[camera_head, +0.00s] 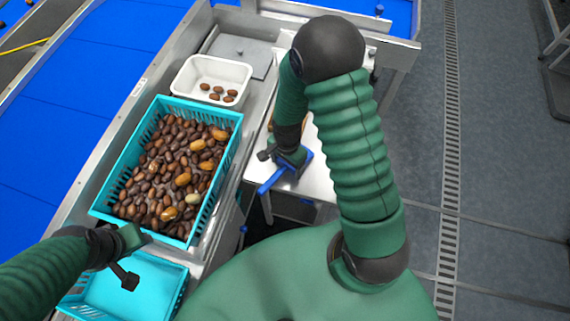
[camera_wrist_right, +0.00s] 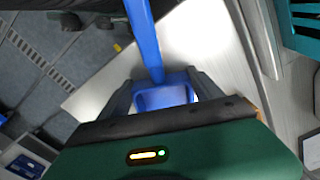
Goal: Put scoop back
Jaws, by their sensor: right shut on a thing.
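The blue scoop (camera_head: 270,182) is at my right gripper (camera_head: 286,160), over the white side table. In the right wrist view the right gripper (camera_wrist_right: 165,98) is shut on the scoop; its long blue bar (camera_wrist_right: 143,40) runs away from the jaws, and a blue hollow part sits between the fingers. I cannot tell whether the scoop touches the table. My left gripper (camera_head: 128,262) hangs over the empty teal crate at the lower left; its jaw opening cannot be made out.
A teal crate (camera_head: 222,165) full of dates stands left of the right gripper. Behind it is a white tray (camera_head: 187,80) with several dates. The empty teal crate (camera_head: 165,290) is in front. The white side table (camera_head: 322,183) has some clear surface. A blue conveyor (camera_head: 90,80) lies left.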

